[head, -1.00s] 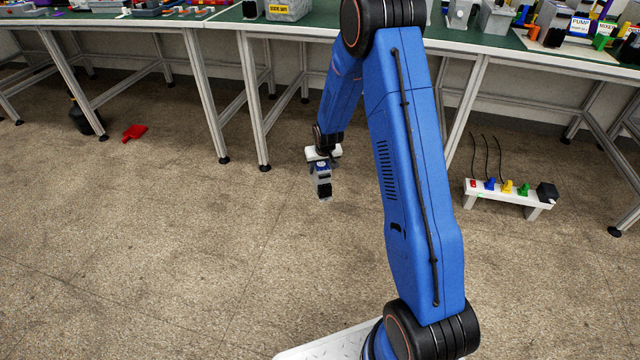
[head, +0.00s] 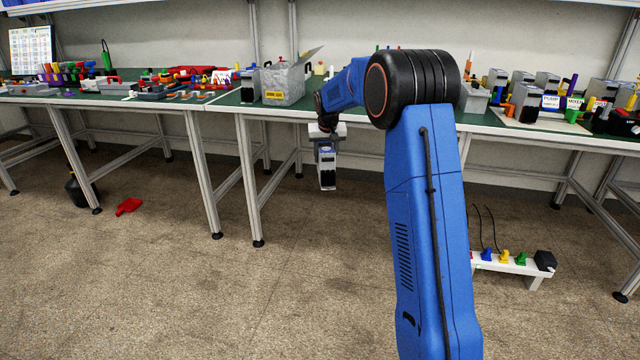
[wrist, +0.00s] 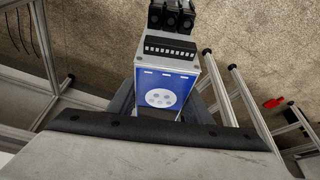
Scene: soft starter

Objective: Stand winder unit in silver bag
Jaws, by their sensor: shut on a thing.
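The winder unit (head: 327,166) is a grey box with a blue label, held hanging below my gripper (head: 326,140) in front of the bench. In the wrist view the unit (wrist: 168,92) shows its blue face, a black terminal strip and black parts at its far end. My gripper is shut on it, its jaws (wrist: 150,105) on either side. The silver bag (head: 283,84) stands on the green bench top, left of my gripper and higher in the picture. It has a raised flap and a yellow label on its front. Its inside is hidden.
The bench (head: 222,100) runs across the view, its front edge beside my gripper. Several grey units stand on a board (head: 540,122) at right. A low white rack (head: 515,265) stands on the floor.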

